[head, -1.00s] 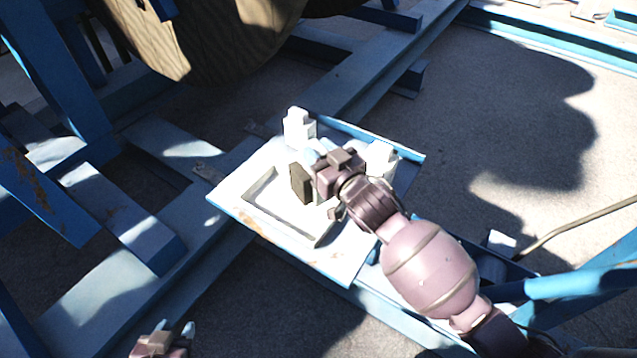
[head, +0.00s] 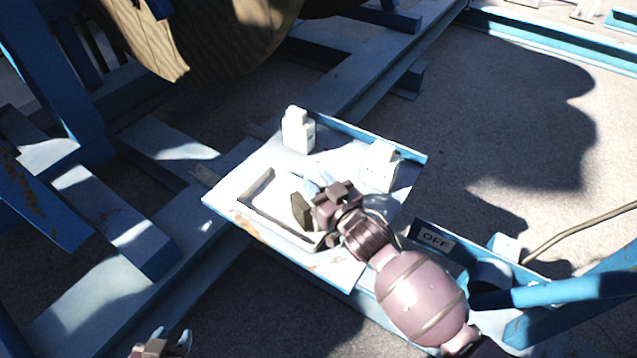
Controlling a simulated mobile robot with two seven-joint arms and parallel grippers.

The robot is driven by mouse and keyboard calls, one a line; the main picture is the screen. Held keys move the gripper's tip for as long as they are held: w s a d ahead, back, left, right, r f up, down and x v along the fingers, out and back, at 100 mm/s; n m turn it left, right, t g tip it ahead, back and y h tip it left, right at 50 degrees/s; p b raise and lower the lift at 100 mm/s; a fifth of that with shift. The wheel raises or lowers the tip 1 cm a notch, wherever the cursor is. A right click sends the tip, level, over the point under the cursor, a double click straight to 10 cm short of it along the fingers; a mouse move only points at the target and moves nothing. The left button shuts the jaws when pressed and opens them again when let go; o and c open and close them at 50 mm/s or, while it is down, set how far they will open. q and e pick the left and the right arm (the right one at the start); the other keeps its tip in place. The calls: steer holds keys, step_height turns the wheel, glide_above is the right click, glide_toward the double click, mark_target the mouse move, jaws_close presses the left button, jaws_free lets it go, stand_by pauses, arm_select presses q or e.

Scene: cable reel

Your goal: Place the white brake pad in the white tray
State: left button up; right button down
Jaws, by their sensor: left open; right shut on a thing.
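The white tray (head: 262,225) is a shallow rimmed tray on a pale platform, its rim partly in dark shade. My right gripper (head: 317,188) is over the right part of the tray, shut on a small block-like pad (head: 301,211). The pad's visible face looks dark brown, so its white colour cannot be confirmed here. It is upright, over or inside the tray; contact with the tray floor cannot be told. The gripper hides part of the pad and the tray's right side. My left gripper (head: 172,338) is open and empty at the bottom left edge.
Blue steel beams surround the platform. A large wooden reel (head: 205,40) is behind. An OFF label (head: 436,240) is at right.

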steer(key=c, duration=0.8)
jaws_free()
steer(key=shift+s+r, duration=0.1)
steer(key=shift+r, duration=0.05)
steer(key=p+v, duration=0.1)
steer(key=v, duration=1.1)
steer(key=s+d+f+m+g+h, duration=0.2)
steer(key=s+d+f+h, duration=0.2)
steer(key=s+d+f, duration=0.2)
steer(key=s+d+f+m+g+h, duration=0.2)
steer(key=s+d+f+h, duration=0.3)
steer(key=s+d, duration=0.6)
steer(key=shift+s+d+f+m, duration=0.25)
steer(key=shift+d+f+m, duration=0.25)
steer(key=shift+d+f, duration=0.35)
